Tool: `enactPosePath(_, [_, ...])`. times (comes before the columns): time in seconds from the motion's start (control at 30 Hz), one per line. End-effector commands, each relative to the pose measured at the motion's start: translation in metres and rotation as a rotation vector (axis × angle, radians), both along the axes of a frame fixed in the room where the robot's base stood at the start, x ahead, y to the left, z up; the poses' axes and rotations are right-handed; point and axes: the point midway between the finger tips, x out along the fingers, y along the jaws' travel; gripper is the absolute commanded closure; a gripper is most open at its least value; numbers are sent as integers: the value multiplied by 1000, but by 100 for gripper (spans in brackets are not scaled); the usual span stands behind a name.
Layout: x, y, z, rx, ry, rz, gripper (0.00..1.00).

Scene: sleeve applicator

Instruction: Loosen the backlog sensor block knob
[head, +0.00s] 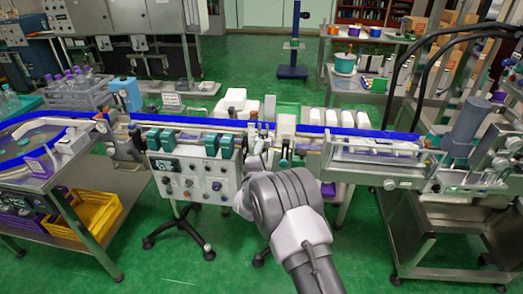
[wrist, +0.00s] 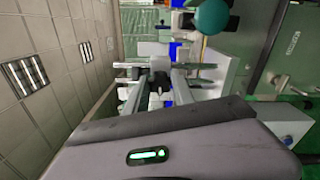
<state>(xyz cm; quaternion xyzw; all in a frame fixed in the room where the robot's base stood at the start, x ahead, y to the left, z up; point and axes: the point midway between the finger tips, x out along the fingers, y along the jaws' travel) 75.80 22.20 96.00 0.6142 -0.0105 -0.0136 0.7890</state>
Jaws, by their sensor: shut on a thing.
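My gripper (head: 257,148) reaches up to the conveyor's near side, in front of the middle of the blue-railed line. In the wrist view its two fingers (wrist: 161,84) are closed in on a small dark and grey piece at the conveyor, which I take for the backlog sensor block knob. The knob is mostly hidden by the fingers in the wrist view and by my arm in the head view, so its turn cannot be told. A round teal knob (wrist: 211,17) stands apart from the fingers in the wrist view; a teal part (head: 283,163) shows right of my gripper in the head view.
A control panel (head: 190,184) with knobs and teal caps stands just left of my gripper. White boxes (head: 235,99) sit behind the conveyor (head: 350,132). A clear-guarded unit (head: 375,152) is at the right. The green floor (head: 165,270) is open at front left.

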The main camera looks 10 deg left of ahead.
Motion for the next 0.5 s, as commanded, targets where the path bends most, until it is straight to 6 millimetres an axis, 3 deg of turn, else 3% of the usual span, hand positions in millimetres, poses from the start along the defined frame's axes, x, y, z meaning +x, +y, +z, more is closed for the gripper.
enactPosePath(0.5, [0,1,3,-479,15,1,100])
